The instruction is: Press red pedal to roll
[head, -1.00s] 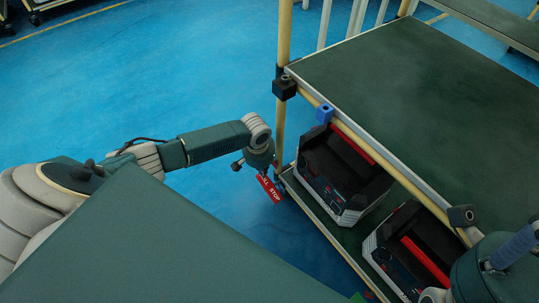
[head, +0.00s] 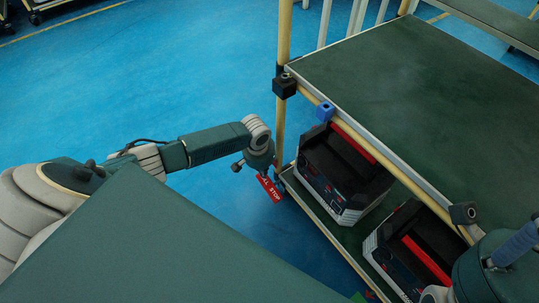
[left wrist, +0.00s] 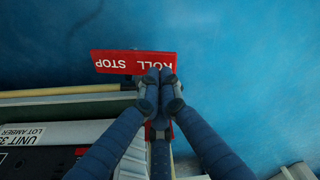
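The red pedal (head: 269,188) is a small red plate with white lettering at the lower front corner post of the rack. In the left wrist view the red pedal (left wrist: 118,62) reads ROLL STOP upside down. In the head view my left wrist hides most of the fingers.
The rack has a bare green upper shelf (head: 425,82) and a lower shelf holding two black and grey units, one farther (head: 343,178) and one nearer (head: 408,250). A tan post (head: 281,125) stands beside my left wrist. Blue floor (head: 190,80) is open to the left.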

